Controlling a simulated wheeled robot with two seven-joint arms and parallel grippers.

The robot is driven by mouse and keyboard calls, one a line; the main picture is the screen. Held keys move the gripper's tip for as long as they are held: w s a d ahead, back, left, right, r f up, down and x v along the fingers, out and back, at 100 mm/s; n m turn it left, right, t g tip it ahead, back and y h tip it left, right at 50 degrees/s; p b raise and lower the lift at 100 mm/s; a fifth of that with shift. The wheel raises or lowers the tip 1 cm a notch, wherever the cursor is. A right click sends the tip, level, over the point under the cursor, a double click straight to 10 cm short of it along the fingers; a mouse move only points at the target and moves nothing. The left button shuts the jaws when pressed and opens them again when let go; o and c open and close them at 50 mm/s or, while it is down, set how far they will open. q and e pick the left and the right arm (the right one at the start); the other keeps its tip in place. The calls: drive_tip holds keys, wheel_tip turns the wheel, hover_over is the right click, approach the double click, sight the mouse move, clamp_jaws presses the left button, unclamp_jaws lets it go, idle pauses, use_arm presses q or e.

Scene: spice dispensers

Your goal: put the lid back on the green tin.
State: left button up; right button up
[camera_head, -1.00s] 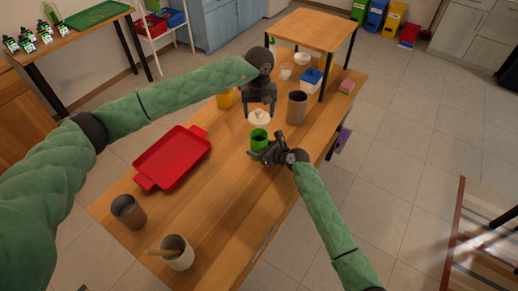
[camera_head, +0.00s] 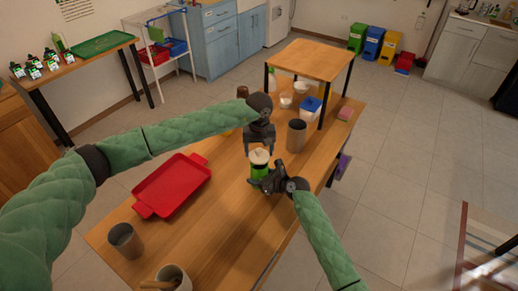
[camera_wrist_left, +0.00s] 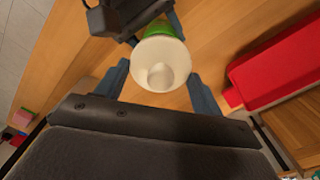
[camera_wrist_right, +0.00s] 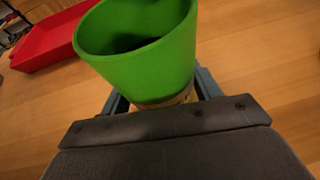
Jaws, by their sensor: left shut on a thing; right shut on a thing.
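The green tin (camera_head: 258,172) is held over the table by my right gripper (camera_head: 267,182). Its mouth shows open and dark inside in the right wrist view (camera_wrist_right: 140,45), with the right fingers shut around its lower, pale-banded part. The cream lid (camera_head: 259,156) is in my left gripper (camera_head: 259,147), just above the tin in the head view. In the left wrist view, the round lid (camera_wrist_left: 160,65) with its knob sits between the left fingers and covers most of the tin (camera_wrist_left: 160,29). The right wrist view shows no lid on the rim.
A red tray (camera_head: 172,186) lies left on the wooden table (camera_head: 225,215). A grey-brown cup (camera_head: 296,135) stands right of the left gripper. Another cup (camera_head: 126,241) and a pale pot (camera_head: 174,277) stand at the near end. A raised wooden shelf (camera_head: 311,57) is at the far end.

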use_arm(q)
drive_tip(key=shift+f, duration=0.85)
drive_tip(key=shift+f, duration=0.6)
idle(0.5)
drive_tip(key=o, duration=1)
wheel_tip(320, 180, up, 12)
drive_tip(key=shift+f, duration=0.1)
use_arm(e)
drive_tip(key=o, duration=1.5)
drive_tip(key=shift+c, duration=0.2)
